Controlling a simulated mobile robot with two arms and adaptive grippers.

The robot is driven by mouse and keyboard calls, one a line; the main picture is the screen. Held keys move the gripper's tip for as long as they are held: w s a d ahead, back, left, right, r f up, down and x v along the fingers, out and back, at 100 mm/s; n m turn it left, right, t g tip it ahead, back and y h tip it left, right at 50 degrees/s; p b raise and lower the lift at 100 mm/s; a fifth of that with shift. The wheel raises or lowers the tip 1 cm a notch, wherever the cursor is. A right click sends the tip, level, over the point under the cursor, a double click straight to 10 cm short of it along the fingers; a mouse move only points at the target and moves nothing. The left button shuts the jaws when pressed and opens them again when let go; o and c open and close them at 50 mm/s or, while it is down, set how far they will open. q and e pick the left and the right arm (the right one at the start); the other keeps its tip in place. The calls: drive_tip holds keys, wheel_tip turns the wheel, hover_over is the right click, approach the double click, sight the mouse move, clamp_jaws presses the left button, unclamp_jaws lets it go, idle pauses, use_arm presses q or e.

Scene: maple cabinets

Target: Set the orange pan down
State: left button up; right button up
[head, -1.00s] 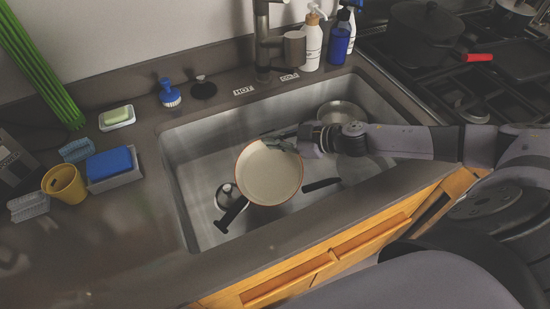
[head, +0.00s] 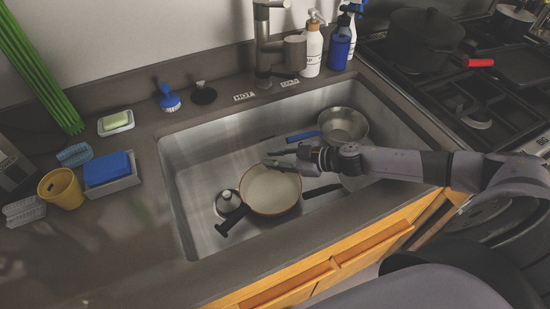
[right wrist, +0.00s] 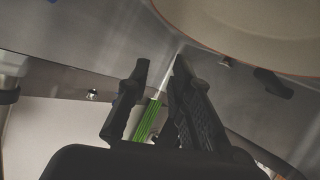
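The orange pan (head: 270,190), with a cream inside and an orange-brown rim, is in the sink (head: 185,215), left of its middle. It looks nearly level on the sink floor. Black handles show at its lower left and right; I cannot tell which is its own. My right gripper (head: 268,159) is just above the pan's far rim. In the right wrist view my right gripper (right wrist: 155,85) has its two fingers apart with nothing between them. The pan (right wrist: 260,30) shows there at the upper right, outside the fingers. My left gripper is not in view.
The faucet (head: 268,50) stands behind. A yellow cup (head: 62,188) and a blue sponge (head: 108,167) are on the left counter.

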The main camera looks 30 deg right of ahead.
idle(0.3)
drive_tip(key=shift+v, duration=6)
drive_tip(key=shift+r+p, duration=0.15)
drive_tip(key=shift+p, duration=0.15)
